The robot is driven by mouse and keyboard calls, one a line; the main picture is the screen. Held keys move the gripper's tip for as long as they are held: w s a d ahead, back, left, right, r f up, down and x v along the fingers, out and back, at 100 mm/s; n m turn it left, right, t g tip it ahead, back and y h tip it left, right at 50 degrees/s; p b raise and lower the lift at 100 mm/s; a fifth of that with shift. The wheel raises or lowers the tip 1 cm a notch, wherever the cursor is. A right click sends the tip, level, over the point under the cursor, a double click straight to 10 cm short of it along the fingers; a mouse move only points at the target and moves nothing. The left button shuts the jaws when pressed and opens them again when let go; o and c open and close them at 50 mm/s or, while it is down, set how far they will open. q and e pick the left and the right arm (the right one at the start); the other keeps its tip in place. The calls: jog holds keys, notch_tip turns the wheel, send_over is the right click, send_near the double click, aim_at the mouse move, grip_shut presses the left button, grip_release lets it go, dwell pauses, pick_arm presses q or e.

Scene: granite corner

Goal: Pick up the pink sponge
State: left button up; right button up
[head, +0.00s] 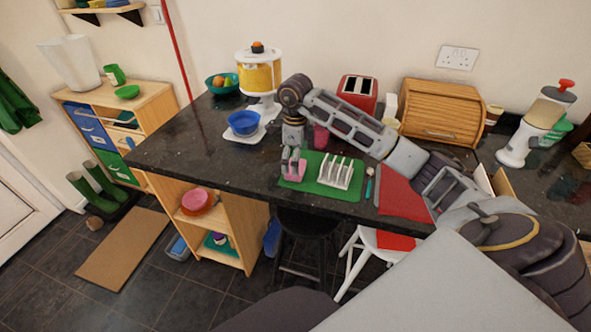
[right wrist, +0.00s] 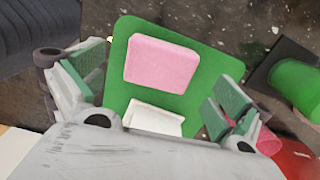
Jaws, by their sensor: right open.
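The pink sponge (head: 299,172) lies on the green mat (head: 327,192) on the dark counter. In the right wrist view the sponge (right wrist: 161,62) is a pale pink block lying flat on the mat (right wrist: 118,78). My right gripper (head: 291,165) is over the mat's left end, pointing down, and partly hides the sponge. The right wrist view shows its fingers (right wrist: 160,80) wide apart, one on each side, with the sponge in the gap and not gripped. I cannot tell how high the fingertips are above the mat. My left gripper is not in view.
A white rack (head: 342,172) stands on the mat right of the sponge. A red cloth (head: 402,195) lies further right. A blue bowl (head: 243,123) on a white base is behind left, and a magenta cup (head: 320,137) is behind the mat. The counter's left part is clear.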

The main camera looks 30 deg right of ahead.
jog(key=shift+f, duration=1.65)
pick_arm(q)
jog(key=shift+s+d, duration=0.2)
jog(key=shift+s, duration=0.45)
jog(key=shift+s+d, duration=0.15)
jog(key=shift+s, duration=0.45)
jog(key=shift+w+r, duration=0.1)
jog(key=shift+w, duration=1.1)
pick_arm(e)
jog(key=c, duration=0.7)
